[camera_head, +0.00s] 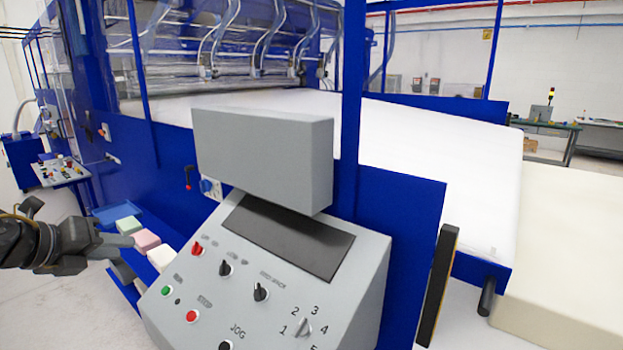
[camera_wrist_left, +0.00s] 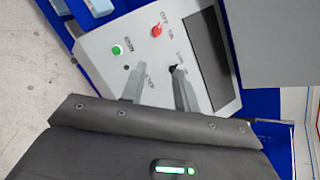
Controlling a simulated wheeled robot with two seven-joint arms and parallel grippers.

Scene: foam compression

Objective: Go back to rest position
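My left gripper (camera_head: 129,257) comes in from the left in the head view, beside the left side of the grey control panel (camera_head: 345,275). In the left wrist view its two fingers (camera_wrist_left: 160,82) stand apart with nothing between them. The panel lies beyond them, with a green button (camera_wrist_left: 117,50) and a red switch (camera_wrist_left: 157,30). I cannot tell the exact gap between the fingers and the panel. My right gripper is not in view.
Green (camera_head: 128,225), pink (camera_head: 146,240) and white (camera_head: 161,257) foam blocks sit near my left gripper on a blue shelf. A grey box (camera_head: 262,155) overhangs the panel. A blue-framed machine carries a wide white foam sheet (camera_head: 430,150).

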